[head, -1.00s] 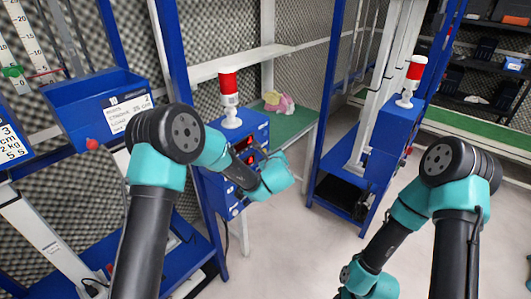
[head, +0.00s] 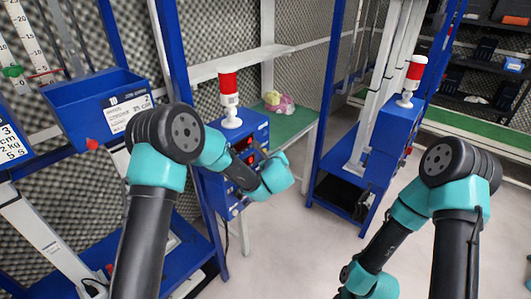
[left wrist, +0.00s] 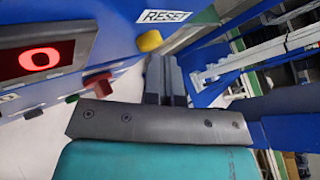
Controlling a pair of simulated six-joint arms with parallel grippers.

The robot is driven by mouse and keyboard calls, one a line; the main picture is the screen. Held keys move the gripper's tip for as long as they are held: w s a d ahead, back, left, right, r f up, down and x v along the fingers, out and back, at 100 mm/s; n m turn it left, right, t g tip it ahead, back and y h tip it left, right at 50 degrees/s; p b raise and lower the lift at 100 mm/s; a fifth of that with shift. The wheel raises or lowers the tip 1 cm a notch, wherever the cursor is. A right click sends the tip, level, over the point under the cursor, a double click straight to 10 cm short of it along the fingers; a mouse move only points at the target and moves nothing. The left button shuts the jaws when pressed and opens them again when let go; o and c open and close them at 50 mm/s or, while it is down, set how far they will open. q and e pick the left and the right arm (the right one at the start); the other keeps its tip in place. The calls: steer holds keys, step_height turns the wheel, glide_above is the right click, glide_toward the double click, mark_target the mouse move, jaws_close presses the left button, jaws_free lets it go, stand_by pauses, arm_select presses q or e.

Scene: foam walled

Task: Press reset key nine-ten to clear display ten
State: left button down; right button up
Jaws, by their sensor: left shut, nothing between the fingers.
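A blue control box (head: 214,190) with small red-lit displays (head: 243,143) stands left of centre in the head view, partly hidden by my left arm. In the left wrist view, a display (left wrist: 39,60) shows a red 0. A white RESET label (left wrist: 166,16) sits above a yellow button (left wrist: 150,41). A red button (left wrist: 98,82) is lower on the same blue panel. My left gripper (left wrist: 164,68) is shut and empty, its fingers just below the yellow button in the picture; contact cannot be told. The key and display numbers are not readable. My right gripper is out of view.
A red-and-white beacon (head: 229,95) stands on the box. Another beacon (head: 411,80) tops a blue unit (head: 392,135) to the right. A green-topped table (head: 300,118) holds a pink and yellow object (head: 279,102). A blue bin (head: 95,97) is at left. Open floor lies in the middle.

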arm_select(q)
steer(key=shift+s+d, duration=0.4)
steer(key=shift+d, duration=0.1)
steer(key=shift+d, duration=0.1)
steer(key=s+d, duration=0.1)
steer(key=d, duration=0.1)
steer(key=s+d, duration=0.2)
stand_by(0.5)
steer(key=shift+a, duration=0.1)
stand_by(0.4)
